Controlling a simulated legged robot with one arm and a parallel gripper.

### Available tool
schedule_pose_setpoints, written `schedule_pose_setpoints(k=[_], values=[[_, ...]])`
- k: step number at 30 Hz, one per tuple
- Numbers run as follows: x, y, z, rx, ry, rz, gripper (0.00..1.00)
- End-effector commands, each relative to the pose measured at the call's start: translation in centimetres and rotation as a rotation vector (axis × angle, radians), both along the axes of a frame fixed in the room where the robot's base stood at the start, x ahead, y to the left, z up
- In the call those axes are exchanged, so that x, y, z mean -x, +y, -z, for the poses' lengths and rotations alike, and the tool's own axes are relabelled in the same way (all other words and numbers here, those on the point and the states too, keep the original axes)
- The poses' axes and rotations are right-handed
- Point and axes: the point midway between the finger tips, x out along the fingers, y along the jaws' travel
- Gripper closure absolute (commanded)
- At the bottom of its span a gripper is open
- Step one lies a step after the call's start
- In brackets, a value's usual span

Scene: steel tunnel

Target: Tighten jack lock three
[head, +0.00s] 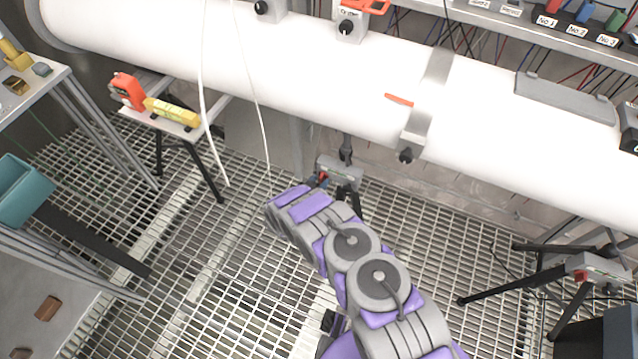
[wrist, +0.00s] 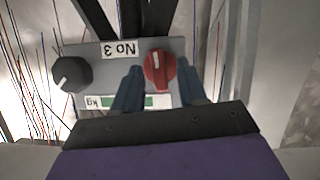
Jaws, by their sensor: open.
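The grey jack box labelled No 3 (wrist: 95,53) shows upside down in the wrist view. It carries a red knob (wrist: 160,70) with a white mark, a black knob (wrist: 72,74) to its left, and a green kg display (wrist: 150,101). My gripper (wrist: 161,74) is open, with one blue finger on each side of the red knob. I cannot tell whether the fingers touch it. In the head view the same jack box (head: 342,173) sits below the white pipe, and my arm's end reaches its left side.
The large white pipe (head: 300,70) crosses above the jack. Thin white cables hang left of my arm. Another jack (head: 590,268) on dark legs stands at right. A small stand (head: 165,118) with a red tool is at left. The grating floor (head: 250,260) is mostly open.

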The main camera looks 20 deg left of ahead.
Motion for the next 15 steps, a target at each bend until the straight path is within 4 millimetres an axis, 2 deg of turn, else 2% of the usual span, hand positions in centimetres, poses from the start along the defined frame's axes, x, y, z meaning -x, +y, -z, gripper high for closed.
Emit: schedule_pose_setpoints(k=[11, 15], values=[[-0.70, -0.05, 0.12, -0.001, -0.002, 0.000, 0.58], [-0.69, -0.06, 0.12, -0.001, -0.002, 0.000, 0.70]])
